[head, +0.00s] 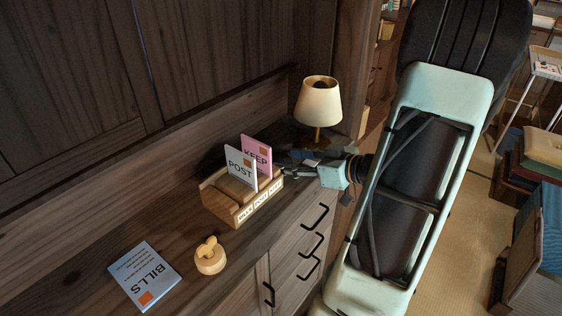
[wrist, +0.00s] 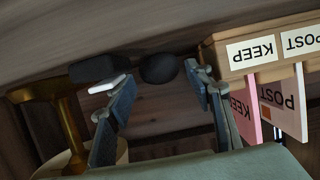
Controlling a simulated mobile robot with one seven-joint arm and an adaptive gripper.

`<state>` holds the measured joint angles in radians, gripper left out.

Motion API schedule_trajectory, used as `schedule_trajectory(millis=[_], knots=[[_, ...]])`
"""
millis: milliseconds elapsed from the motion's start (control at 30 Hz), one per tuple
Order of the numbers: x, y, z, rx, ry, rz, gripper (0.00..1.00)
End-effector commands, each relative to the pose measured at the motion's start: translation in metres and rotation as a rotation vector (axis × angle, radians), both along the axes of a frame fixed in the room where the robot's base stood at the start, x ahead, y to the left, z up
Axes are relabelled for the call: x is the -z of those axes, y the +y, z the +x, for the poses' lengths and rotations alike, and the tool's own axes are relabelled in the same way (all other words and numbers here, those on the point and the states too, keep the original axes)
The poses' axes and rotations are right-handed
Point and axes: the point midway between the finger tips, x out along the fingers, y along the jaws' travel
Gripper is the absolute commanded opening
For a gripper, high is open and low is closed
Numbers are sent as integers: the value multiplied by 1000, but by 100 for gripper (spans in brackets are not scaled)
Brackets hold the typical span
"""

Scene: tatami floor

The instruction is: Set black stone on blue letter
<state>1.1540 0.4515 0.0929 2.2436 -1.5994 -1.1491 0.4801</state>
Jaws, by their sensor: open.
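The blue letter (head: 145,272), marked BILLS, lies flat on the cabinet top at the lower left of the head view. The black stone (wrist: 158,69) is a dark rounded lump in the wrist view, at or just beyond the gap between my fingertips; I cannot tell if either finger touches it. I cannot make out the stone clearly in the head view. My gripper (wrist: 159,80) is open. In the head view my gripper (head: 291,172) is low over the cabinet top, right of the letter rack and below the lamp.
The wooden letter rack (head: 221,209) holds a white POST letter (head: 240,169) and a pink KEEP letter (head: 257,155). A lamp (head: 318,104) stands behind my gripper. A wooden knob-like piece (head: 210,258) sits between rack and blue letter. A dark block (wrist: 100,68) lies near the stone.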

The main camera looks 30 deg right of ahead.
Motion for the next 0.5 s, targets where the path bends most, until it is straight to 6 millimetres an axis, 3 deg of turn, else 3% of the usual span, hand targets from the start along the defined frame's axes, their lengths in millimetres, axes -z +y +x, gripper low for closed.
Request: schedule_trajectory(millis=[200,500], knots=[[13,10,28,-2,0,0,48],[14,12,34,1,0,0,48]])
